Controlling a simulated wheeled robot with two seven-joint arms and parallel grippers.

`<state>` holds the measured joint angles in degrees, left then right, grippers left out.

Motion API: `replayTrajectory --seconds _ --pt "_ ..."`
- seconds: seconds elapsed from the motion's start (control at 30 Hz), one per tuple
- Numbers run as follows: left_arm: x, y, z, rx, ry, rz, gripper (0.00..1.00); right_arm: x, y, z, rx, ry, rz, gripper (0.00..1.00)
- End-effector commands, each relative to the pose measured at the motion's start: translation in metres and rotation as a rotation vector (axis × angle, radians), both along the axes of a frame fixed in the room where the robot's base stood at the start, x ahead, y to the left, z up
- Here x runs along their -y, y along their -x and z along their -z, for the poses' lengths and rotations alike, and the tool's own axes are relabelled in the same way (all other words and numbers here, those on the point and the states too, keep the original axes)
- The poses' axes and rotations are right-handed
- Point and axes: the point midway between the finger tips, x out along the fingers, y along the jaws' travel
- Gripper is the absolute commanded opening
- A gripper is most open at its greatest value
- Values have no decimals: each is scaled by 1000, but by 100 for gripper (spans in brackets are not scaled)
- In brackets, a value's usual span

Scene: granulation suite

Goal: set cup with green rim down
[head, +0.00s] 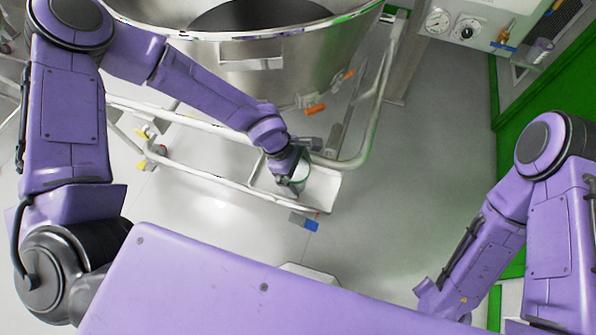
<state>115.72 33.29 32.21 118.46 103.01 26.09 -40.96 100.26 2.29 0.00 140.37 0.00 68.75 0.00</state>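The cup with green rim (302,177) is small and pale and shows in the head view at the white tray (326,190) on the cart frame. My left gripper (298,168) reaches down to it, with dark fingers around the cup, and looks shut on it. The gripper hides much of the cup. I cannot tell whether the cup's base touches the tray floor. My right arm is at the lower right, and its gripper does not show.
A large steel bowl (290,65) stands behind the tray, within a white tubular rail (205,178). An orange-handled fitting (314,109) is on the bowl's side. A panel with gauges (468,25) is at the upper right. The grey floor (430,150) right of the tray is clear.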

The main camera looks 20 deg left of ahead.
Motion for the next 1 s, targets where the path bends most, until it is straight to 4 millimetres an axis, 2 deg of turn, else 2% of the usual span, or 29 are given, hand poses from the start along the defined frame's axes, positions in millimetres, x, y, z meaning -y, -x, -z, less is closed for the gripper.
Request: replayTrajectory --seconds 0.17,0.5,0.6,0.73,1.0 --pt "-3 -1 -11 2 2 -3 100 0 0 -3 0 0 0 42" --pt "-34 -2 -88 4 4 -5 100 0 0 -10 0 0 0 42" --pt "-41 -2 -103 2 2 -3 100 0 0 -11 0 0 0 42" --pt "-45 -1 -113 1 1 0 100 0 0 -12 0 0 0 42" --pt "-46 -1 -114 -1 0 0 100 0 0 -12 0 0 0 42"
